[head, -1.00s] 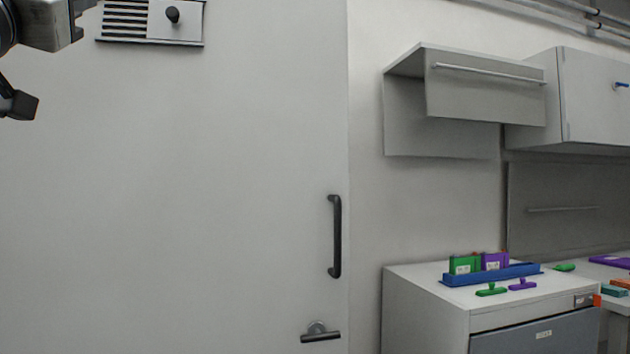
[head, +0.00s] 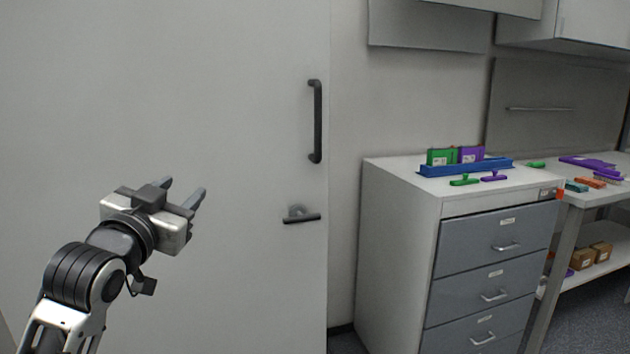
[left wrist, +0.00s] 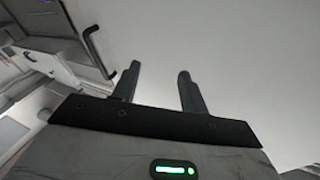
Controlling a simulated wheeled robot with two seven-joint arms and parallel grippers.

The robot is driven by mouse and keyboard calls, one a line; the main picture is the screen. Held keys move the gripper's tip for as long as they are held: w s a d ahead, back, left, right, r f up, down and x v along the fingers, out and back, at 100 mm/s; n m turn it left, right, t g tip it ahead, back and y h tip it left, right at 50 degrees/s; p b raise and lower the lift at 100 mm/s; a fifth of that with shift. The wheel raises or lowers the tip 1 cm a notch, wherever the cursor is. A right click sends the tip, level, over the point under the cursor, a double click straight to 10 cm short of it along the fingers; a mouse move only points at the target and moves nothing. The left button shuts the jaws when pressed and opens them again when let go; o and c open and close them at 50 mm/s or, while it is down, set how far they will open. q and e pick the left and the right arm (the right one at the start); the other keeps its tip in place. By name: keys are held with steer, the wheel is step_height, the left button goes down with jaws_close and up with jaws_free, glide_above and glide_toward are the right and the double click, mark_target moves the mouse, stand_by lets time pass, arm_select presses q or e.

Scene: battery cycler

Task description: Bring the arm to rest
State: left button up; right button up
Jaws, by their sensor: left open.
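My left gripper (head: 183,196) is raised in front of a large white door, at the left of the head view. Its two dark fingers are apart and nothing is between them. In the left wrist view the open fingers (left wrist: 157,82) point toward the pale door surface. My right gripper is in neither view.
The white door (head: 180,80) has a black pull handle (head: 317,122) and a lever (head: 301,216). A grey drawer cabinet (head: 400,215) stands to the right, with a blue tray (head: 490,166) holding green and purple blocks. A bench (head: 600,195) with small coloured parts adjoins it.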

arm_select(q)
steer(key=s+d+f+g, duration=0.1)
steer(key=s+f+g, duration=0.15)
steer(key=f, duration=0.55)
steer(key=s+d+f+n+g, duration=0.1)
steer(key=s+d+f, duration=0.15)
steer(key=f, duration=0.65)
steer(key=s+d+f+g, duration=0.1)
steer(key=s+f, duration=0.3)
steer(key=f, duration=0.4)
steer(key=s+d+f+n+g+h, duration=0.1)
steer(key=s+d+f+g, duration=0.2)
steer(key=s+f, duration=1.2)
steer(key=s+g, duration=0.1)
steer(key=s, duration=0.2)
steer(key=shift+f+n, duration=0.3)
steer(key=shift+n, duration=0.1)
